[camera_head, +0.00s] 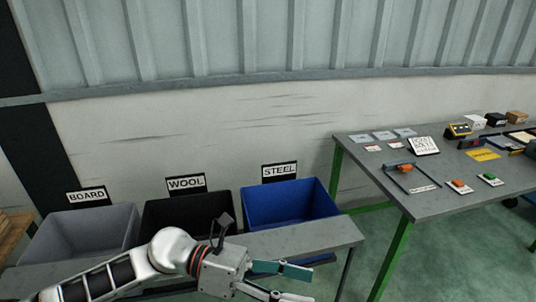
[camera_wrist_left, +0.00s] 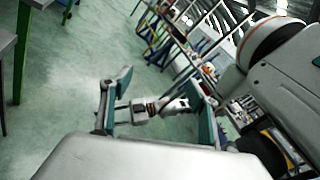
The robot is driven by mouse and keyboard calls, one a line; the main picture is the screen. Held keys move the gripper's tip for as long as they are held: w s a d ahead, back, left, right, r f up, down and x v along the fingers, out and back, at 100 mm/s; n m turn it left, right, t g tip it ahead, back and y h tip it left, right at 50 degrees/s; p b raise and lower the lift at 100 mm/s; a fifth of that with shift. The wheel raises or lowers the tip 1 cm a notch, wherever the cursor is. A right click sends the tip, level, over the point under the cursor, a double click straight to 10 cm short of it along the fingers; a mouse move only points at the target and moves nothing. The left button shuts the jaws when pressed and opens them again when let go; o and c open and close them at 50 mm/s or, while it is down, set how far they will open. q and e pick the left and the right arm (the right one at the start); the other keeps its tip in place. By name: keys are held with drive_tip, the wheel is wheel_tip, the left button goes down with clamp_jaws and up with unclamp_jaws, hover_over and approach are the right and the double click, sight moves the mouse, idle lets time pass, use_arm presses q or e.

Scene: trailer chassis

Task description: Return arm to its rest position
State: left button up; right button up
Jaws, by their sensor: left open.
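My left arm (camera_head: 125,272) reaches in from the lower left in the head view. Its gripper (camera_head: 303,285) is at the bottom edge, in front of the blue bin, with its teal-padded fingers apart and nothing between them. In the left wrist view, my left gripper (camera_wrist_left: 162,92) is also open and empty, with green floor behind it. Beyond its fingers is a white and grey arm with a red ring, which looks like my right arm (camera_wrist_left: 174,105). The jaws of my right gripper (camera_wrist_left: 132,113) are too small and partly covered to read.
A grey bin (camera_head: 80,232), black bin (camera_head: 160,215) and blue bin (camera_head: 290,203) stand below BOARD, WOOL and STEEL signs. A grey bench edge (camera_head: 300,238) runs before them. A green-legged table (camera_head: 440,202) with small parts stands right. Green floor (camera_head: 450,262) is free between.

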use_arm(q)
drive_tip(key=w+a+r+n+t+h, duration=0.15)
drive_tip(key=w+n+t+h, duration=0.4)
drive_tip(key=n+t, duration=0.8)
drive_tip(key=w+a+f+n+t+y, duration=0.3)
drive_tip(key=a+f+n+y, duration=0.25)
drive_tip(key=n, duration=0.55)
drive_tip(key=w+a+f+n+t+y, duration=0.3)
drive_tip(key=a+f+n+y, duration=0.3)
drive_tip(key=n, duration=0.4)
drive_tip(key=s+a+f+n+g+y, duration=0.1)
drive_tip(key=s+a+f+n+y, duration=0.1)
drive_tip(key=s+a+f+n, duration=0.2)
drive_tip(key=s+a+f+n+g+y, duration=0.2)
drive_tip(key=s+a+f+n+y, duration=0.1)
drive_tip(key=f, duration=0.8)
drive_tip(key=s+a+f+n+g+y, duration=0.2)
drive_tip(key=s+a+f+n, duration=0.3)
drive_tip(key=f, duration=0.3)
drive_tip(key=shift+s+a+y, duration=0.25)
drive_tip(key=shift+s+y, duration=0.15)
drive_tip(key=shift+s, duration=0.4)
